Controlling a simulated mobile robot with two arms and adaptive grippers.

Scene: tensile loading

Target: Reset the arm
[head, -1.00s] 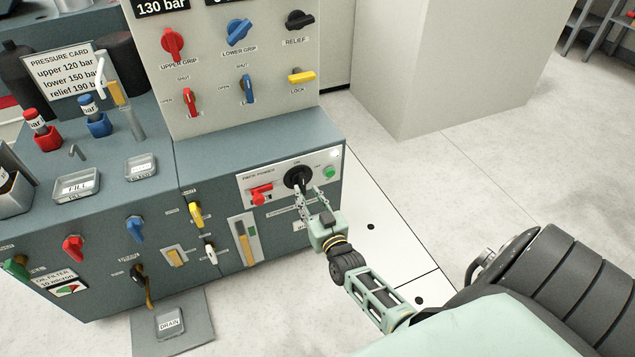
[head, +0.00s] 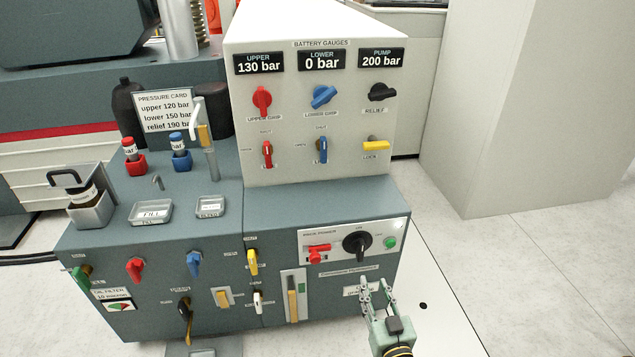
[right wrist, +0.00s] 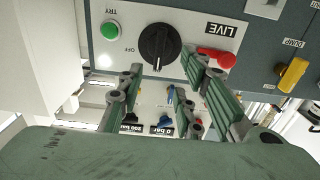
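My right gripper (head: 377,290) is below and a little right of the black rotary knob (head: 357,245) on the pack power panel (head: 310,237). Its two fingers are apart with nothing between them. In the right wrist view the same gripper (right wrist: 162,76) has its fingers spread, with the black knob (right wrist: 159,46) just beyond the tips and apart from them. A red switch (right wrist: 216,58) and a green button (right wrist: 110,30) flank the knob there. My left gripper is not in view.
The gauges (head: 320,60) read upper 130 bar, lower 0 bar, pump 200 bar. Several coloured handles cover the cabinet front (head: 140,300). A pressure card (head: 165,112) stands at the left. A pale block (head: 485,110) stands at the right. The floor (head: 540,260) right of the cabinet is clear.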

